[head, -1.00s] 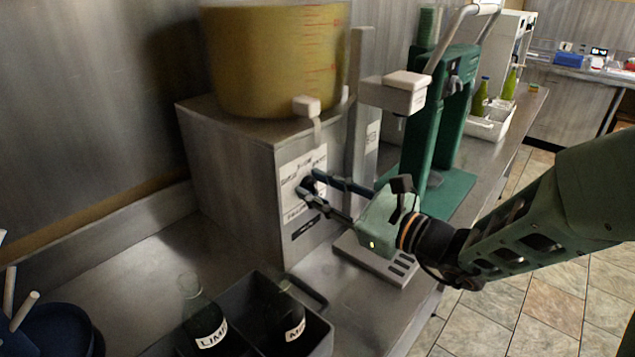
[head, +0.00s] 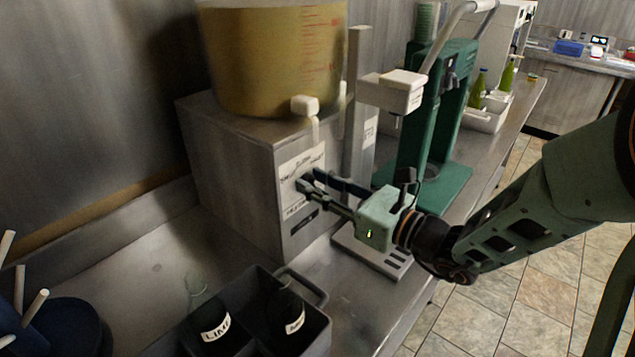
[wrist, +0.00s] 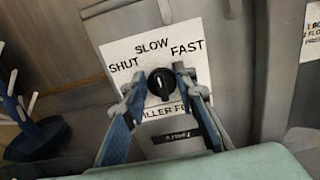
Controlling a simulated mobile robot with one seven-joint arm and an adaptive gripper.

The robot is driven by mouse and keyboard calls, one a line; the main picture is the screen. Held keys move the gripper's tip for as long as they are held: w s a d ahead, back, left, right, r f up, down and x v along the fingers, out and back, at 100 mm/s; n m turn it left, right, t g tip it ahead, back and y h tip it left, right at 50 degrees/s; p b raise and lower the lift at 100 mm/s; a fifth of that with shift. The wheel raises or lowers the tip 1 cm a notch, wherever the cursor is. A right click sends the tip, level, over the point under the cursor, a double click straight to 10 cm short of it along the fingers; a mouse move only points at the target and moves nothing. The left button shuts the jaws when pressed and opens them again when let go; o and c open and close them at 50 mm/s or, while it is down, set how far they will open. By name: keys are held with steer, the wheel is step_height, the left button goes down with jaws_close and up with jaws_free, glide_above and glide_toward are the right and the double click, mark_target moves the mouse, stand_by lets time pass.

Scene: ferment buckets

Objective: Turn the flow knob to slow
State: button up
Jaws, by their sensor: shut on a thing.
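The flow knob (wrist: 160,84) is a small round black knob with a raised grip. It sits on a white label (wrist: 150,50) reading SHUT at left, SLOW at top and FAST at right. In the wrist view the knob's grip runs nearly upright, roughly in line with SLOW; I cannot make out a pointer mark. My gripper (wrist: 160,76) is shut on the knob, one fingertip on each side. In the head view my gripper (head: 308,182) meets the label on the grey filler box (head: 240,170), and its fingers mostly hide the knob.
A tub of amber liquid (head: 270,65) stands on the box. A dark crate (head: 316,330) with bottles labelled LIME stands at the front. A slotted drip tray (head: 372,252) lies below my gripper. A green press (head: 425,120) stands behind, and a blue peg rack (head: 55,325) at left.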

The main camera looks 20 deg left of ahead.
steer(key=o, duration=1.2)
steer(key=shift+c, duration=0.2)
steer(key=v, duration=1.2)
